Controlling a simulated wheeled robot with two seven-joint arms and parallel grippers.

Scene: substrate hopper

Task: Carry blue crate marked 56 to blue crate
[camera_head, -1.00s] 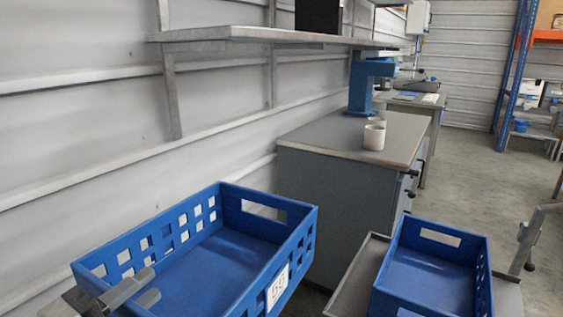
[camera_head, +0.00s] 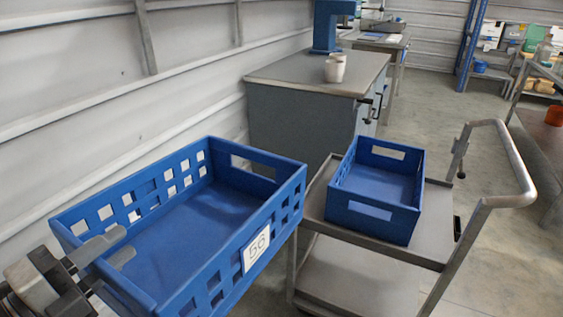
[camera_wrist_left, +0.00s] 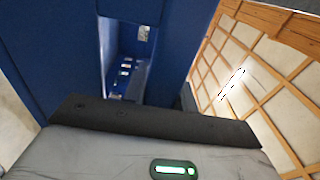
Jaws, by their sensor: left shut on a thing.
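The blue crate marked 56 (camera_head: 190,240) is large and empty, with square holes in its walls and a white 56 label on its near right side. My left gripper (camera_head: 108,250) is shut on its near left end wall, and the crate is held up, roughly level, left of the cart. Its blue wall also fills much of the left wrist view (camera_wrist_left: 45,60). The other blue crate (camera_head: 372,220), smaller and empty, stands on the top shelf of a grey cart (camera_head: 430,248). The two crates are apart. My right gripper is not in view.
The cart has a curved handle (camera_head: 510,165) on its right. A grey cabinet (camera_head: 300,115) with white cups (camera_head: 335,70) stands behind the crates. A panelled wall (camera_head: 60,90) runs along the left. Open floor (camera_head: 435,115) lies behind the cart to the right.

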